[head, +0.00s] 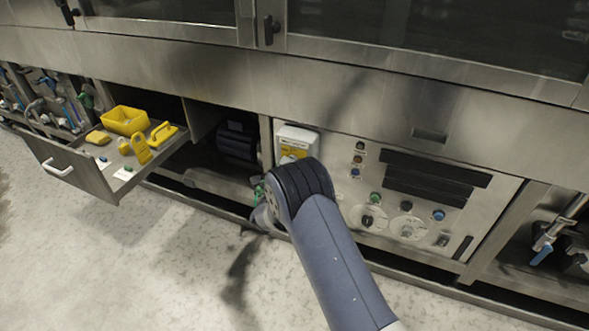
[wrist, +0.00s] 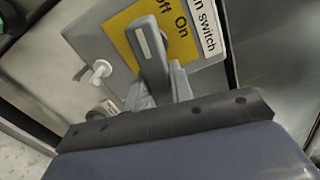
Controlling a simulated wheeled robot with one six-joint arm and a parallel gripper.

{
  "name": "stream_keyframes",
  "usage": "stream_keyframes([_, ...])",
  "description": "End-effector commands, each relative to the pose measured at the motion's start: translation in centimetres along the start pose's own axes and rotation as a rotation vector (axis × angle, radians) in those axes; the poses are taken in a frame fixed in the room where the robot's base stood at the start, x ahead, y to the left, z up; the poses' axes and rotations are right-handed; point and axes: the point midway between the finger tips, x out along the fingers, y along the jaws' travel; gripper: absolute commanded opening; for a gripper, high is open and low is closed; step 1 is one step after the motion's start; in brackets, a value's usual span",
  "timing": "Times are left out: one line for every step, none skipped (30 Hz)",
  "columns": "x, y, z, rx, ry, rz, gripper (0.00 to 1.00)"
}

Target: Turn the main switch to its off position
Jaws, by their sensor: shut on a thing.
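The main switch shows in the wrist view as a yellow plate (wrist: 125,22) marked Off and On on a grey box (wrist: 88,40). Its grey handle (wrist: 150,55) with a white stripe stands in front of the plate. My gripper (wrist: 160,88) is shut on the handle's lower part in this view. The handle partly covers the Off lettering, and I cannot tell which mark it points to. In the head view the switch box (head: 297,137) shows at the panel's upper left, its lower part and my gripper's jaws hidden behind my arm.
A control panel (head: 340,150) with buttons and knobs lies right of the box. An open drawer (head: 75,180) at left holds a yellow bin (head: 124,120) and several yellow items. A white peg (wrist: 102,70) projects beside the handle. The floor (head: 150,270) at front left is clear.

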Motion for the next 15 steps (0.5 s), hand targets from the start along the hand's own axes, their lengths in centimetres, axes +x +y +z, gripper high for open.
stream_keyframes([-0.01, -0.26, 0.06, -0.03, -0.001, 0.001, 0.0])
stream_keyframes([-0.01, -0.3, 0.06, -0.048, -0.001, 0.001, 0.0])
stream_keyframes([-0.01, -0.35, 0.07, -0.069, -0.001, 0.001, 0.0])
stream_keyframes([-0.01, -0.38, 0.07, -0.083, -0.001, 0.001, 0.0])
stream_keyframes([-0.01, -0.4, 0.07, -0.097, -0.001, 0.001, 0.0])
stream_keyframes([-0.01, -0.43, 0.08, -0.114, -0.001, 0.001, 0.0])
stream_keyframes([-0.01, -0.45, 0.08, -0.125, -0.001, 0.001, 0.0])
stream_keyframes([-0.01, -0.46, 0.09, -0.135, -0.001, 0.001, 0.0])
stream_keyframes([-0.01, -0.47, 0.09, -0.146, -0.001, 0.001, 0.0])
stream_keyframes([-0.01, -0.48, 0.09, -0.154, -0.001, 0.001, 0.0])
stream_keyframes([-0.01, -0.48, 0.09, -0.161, -0.001, 0.001, 0.0])
stream_keyframes([-0.01, -0.49, 0.09, -0.169, -0.001, 0.0, 0.0])
stream_keyframes([-0.02, -0.49, 0.09, -0.173, -0.001, 0.0, 0.0])
stream_keyframes([-0.01, -0.49, 0.1, -0.176, -0.001, 0.0, 0.0])
stream_keyframes([-0.02, -0.48, 0.09, -0.18, -0.001, 0.001, 0.0])
